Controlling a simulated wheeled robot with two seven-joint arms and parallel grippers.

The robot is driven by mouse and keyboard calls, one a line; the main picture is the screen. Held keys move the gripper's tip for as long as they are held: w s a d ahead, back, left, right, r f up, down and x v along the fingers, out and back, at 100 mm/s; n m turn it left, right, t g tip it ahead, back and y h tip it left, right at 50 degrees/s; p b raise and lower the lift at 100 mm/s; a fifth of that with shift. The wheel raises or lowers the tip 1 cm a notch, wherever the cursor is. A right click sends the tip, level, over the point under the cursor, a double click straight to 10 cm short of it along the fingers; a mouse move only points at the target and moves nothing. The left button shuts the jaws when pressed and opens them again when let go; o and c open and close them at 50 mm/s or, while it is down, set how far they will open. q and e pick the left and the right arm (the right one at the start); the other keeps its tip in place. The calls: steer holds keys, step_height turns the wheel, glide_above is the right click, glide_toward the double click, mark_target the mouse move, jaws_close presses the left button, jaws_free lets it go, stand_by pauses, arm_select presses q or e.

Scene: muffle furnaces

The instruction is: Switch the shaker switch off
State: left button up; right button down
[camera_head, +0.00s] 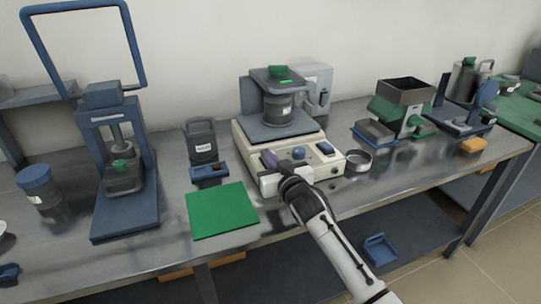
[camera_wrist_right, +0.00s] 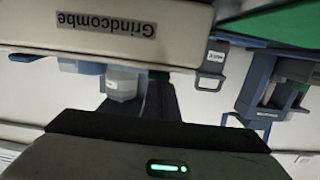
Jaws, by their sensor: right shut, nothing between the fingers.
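The shaker (camera_head: 243,143) is a cream box with a blue-grey platform carrying a clear jar with a dark, green-marked top. Its sloped front panel has a round blue knob (camera_head: 298,153) and, to the right, a dark blue rocker-like switch (camera_head: 325,147). I cannot tell the switch's position. In the right wrist view the cream shaker front (camera_wrist_right: 190,40) shows upside down with a "Grindcombe" label. My left gripper is not in view.
A green mat (camera_head: 222,210) lies left of my right arm. A dark labelled container (camera_head: 201,141) stands behind it. A round metal dish (camera_head: 358,161) sits right of the shaker. A blue-framed press (camera_head: 125,205) stands left, a hopper device (camera_head: 405,92) right.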

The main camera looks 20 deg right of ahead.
steer(key=r+p, duration=0.4)
steer(key=r, duration=0.1)
steer(key=shift+w, duration=0.25)
steer(key=shift+s+f, duration=0.25)
steer(key=shift+s, duration=0.45)
steer(key=s+r, duration=0.3)
steer(key=s, duration=0.5)
steer(key=shift+d, duration=0.15)
steer(key=s+f+g, duration=0.6)
steer(key=s+f, duration=0.6)
steer(key=s, duration=0.2)
steer(key=s+f+n+g, duration=0.1)
steer(key=s+f+g, duration=0.3)
steer(key=s, duration=0.8)
steer(key=s+f+n+g, duration=0.1)
steer(key=s+f+g, duration=0.25)
steer(key=s, duration=0.85)
steer(key=w+a+f+t+y, duration=0.1)
steer(key=w+a+f+t, duration=0.1)
steer(key=f, duration=0.4)
steer(key=w+a+f+t, duration=0.2)
steer(key=a+f+t, duration=0.1)
steer(key=f, duration=0.3)
steer(key=shift+a+y, duration=0.15)
steer(key=shift+y, duration=0.25)
